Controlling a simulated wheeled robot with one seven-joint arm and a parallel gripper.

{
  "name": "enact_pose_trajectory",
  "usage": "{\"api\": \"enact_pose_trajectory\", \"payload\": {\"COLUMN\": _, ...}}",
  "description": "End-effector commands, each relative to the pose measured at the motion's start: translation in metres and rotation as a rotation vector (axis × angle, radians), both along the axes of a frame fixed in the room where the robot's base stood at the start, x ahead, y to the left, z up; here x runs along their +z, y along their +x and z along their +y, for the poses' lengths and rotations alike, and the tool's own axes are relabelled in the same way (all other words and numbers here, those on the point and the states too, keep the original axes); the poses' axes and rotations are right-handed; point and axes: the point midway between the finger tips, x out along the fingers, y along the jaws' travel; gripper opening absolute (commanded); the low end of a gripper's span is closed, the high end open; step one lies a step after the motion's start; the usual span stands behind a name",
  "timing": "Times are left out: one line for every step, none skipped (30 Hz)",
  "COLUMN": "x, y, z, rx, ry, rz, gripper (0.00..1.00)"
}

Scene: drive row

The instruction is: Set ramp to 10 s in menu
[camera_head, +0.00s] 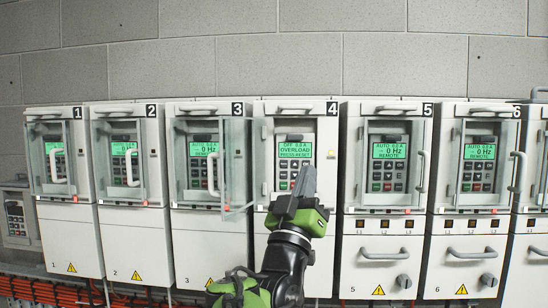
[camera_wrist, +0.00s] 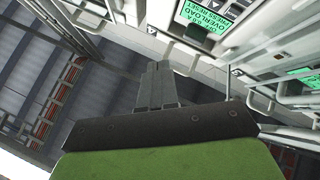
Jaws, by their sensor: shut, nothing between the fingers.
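Drive 4 (camera_head: 262,230) is a white cabinet in the middle of the row. Its green screen (camera_head: 295,149) reads OFF, OVERLOAD, PRESS RESET; no menu shows on it. The screen also shows, turned, in the wrist view (camera_wrist: 205,17). Its keypad (camera_head: 283,175) is below the screen and partly hidden by my fingers. My gripper (camera_head: 306,178) is shut and empty, its fingers pointing up in front of the keypad's right side. In the wrist view the shut fingertips (camera_wrist: 155,68) are below the panel; I cannot tell whether they touch anything.
Drives 3 (camera_head: 205,245), 5 (camera_head: 385,280) and others stand close on both sides. Their readable screens show AUTO, 0 Hz, REMOTE. A clear panel (camera_head: 236,170) sticks out between drives 3 and 4. Door handles (camera_head: 422,171) project nearby. Red-orange cables (camera_head: 60,291) run low at left.

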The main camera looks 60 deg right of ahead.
Motion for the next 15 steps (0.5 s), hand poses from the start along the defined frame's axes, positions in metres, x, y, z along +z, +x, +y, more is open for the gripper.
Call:
{"api": "enact_pose_trajectory", "payload": {"x": 0.001, "y": -0.001, "z": 0.000, "rx": -0.004, "ry": -0.007, "rz": 0.002, "gripper": 0.00}}
{"api": "enact_pose_trajectory", "payload": {"x": 0.001, "y": -0.001, "z": 0.000, "rx": -0.004, "ry": -0.008, "rz": 0.002, "gripper": 0.00}}
{"api": "enact_pose_trajectory", "payload": {"x": 0.001, "y": 0.000, "z": 0.000, "rx": -0.004, "ry": -0.008, "rz": 0.002, "gripper": 0.00}}
{"api": "enact_pose_trajectory", "payload": {"x": 0.000, "y": 0.000, "z": 0.000, "rx": -0.002, "ry": -0.008, "rz": 0.002, "gripper": 0.00}}
{"api": "enact_pose_trajectory", "payload": {"x": 0.000, "y": 0.000, "z": 0.000, "rx": -0.002, "ry": -0.008, "rz": 0.002, "gripper": 0.00}}
{"api": "enact_pose_trajectory", "payload": {"x": 0.000, "y": 0.000, "z": 0.000, "rx": -0.002, "ry": -0.007, "rz": 0.001, "gripper": 0.00}}
{"api": "enact_pose_trajectory", "payload": {"x": 0.000, "y": 0.000, "z": 0.000, "rx": -0.001, "ry": -0.006, "rz": 0.002, "gripper": 0.00}}
{"api": "enact_pose_trajectory", "payload": {"x": 0.000, "y": 0.000, "z": 0.000, "rx": -0.001, "ry": -0.006, "rz": 0.002, "gripper": 0.00}}
{"api": "enact_pose_trajectory", "payload": {"x": 0.000, "y": 0.000, "z": 0.000, "rx": -0.002, "ry": -0.005, "rz": 0.002, "gripper": 0.00}}
{"api": "enact_pose_trajectory", "payload": {"x": 0.000, "y": 0.001, "z": -0.001, "rx": -0.002, "ry": -0.005, "rz": 0.002, "gripper": 0.00}}
{"api": "enact_pose_trajectory", "payload": {"x": 0.000, "y": 0.001, "z": -0.002, "rx": -0.002, "ry": -0.004, "rz": 0.002, "gripper": 0.00}}
{"api": "enact_pose_trajectory", "payload": {"x": 0.000, "y": 0.003, "z": -0.005, "rx": -0.002, "ry": -0.004, "rz": 0.003, "gripper": 0.00}}
{"api": "enact_pose_trajectory", "payload": {"x": 0.001, "y": 0.004, "z": -0.008, "rx": -0.002, "ry": -0.005, "rz": 0.003, "gripper": 0.00}}
{"api": "enact_pose_trajectory", "payload": {"x": 0.001, "y": 0.006, "z": -0.011, "rx": -0.003, "ry": -0.005, "rz": 0.003, "gripper": 0.00}}
{"api": "enact_pose_trajectory", "payload": {"x": 0.001, "y": 0.009, "z": -0.016, "rx": -0.003, "ry": -0.004, "rz": 0.005, "gripper": 0.00}}
